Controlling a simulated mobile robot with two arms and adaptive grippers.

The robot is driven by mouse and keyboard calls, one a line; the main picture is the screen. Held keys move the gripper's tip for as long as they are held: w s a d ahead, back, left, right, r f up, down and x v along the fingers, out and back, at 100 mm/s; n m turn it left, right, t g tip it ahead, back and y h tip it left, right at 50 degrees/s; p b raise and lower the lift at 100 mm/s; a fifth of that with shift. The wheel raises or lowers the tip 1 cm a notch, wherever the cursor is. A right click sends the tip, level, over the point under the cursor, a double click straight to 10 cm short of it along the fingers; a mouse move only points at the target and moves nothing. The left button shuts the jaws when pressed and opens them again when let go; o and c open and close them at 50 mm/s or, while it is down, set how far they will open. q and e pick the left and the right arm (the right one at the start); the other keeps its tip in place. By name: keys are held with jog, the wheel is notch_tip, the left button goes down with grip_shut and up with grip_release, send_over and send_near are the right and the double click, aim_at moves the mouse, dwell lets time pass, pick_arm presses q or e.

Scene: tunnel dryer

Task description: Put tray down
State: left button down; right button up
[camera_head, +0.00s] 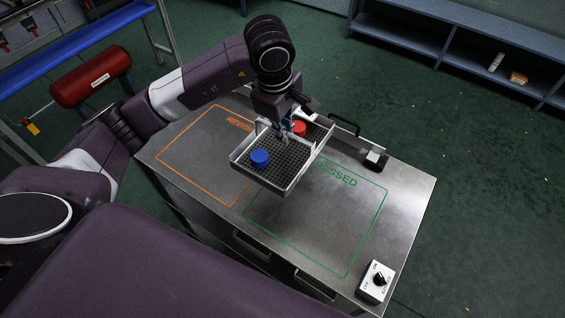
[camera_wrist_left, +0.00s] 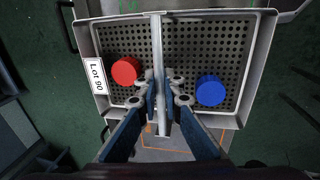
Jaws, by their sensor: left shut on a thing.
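The tray (camera_head: 273,180) is a metal tray with a perforated floor, held above the steel table, over the area between the orange and green outlines. A blue cap-like piece (camera_head: 260,158) and a red one (camera_head: 299,128) sit in it, on either side of a central bar. My left gripper (camera_head: 283,133) is shut on the tray's central bar. The left wrist view shows the tray's rim (camera_wrist_left: 262,60), a "Lot 90" label (camera_wrist_left: 96,76) and my left gripper's fingers (camera_wrist_left: 160,92) around the bar. My right gripper is not in view.
The steel table (camera_head: 400,225) has an orange outline (camera_head: 187,172) and a green outline (camera_head: 362,240), whose lettering is partly hidden by the tray. A switch box (camera_head: 377,282) stands at the near right corner. A dark handle (camera_head: 344,124) shows behind the tray. The green-outlined area is clear.

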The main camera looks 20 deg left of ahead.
aim_at(284, 150)
pick_arm(q)
notch_tip(284, 150, down, 9)
jog(key=shift+r+p, duration=0.1)
jog(key=shift+p, duration=0.65)
notch_tip(284, 150, down, 5)
jog(key=shift+p, duration=0.4)
jog(key=c, duration=2.2)
grip_release()
jog(key=shift+o, duration=0.6)
jog(key=r, duration=0.4)
jog(key=s+r+b, duration=0.1)
jog(key=r, duration=0.3)
jog(key=s+r+b, duration=0.1)
jog(key=r, duration=0.2)
jog(key=shift+s+a+r, duration=0.15)
jog(key=shift+r, duration=0.25)
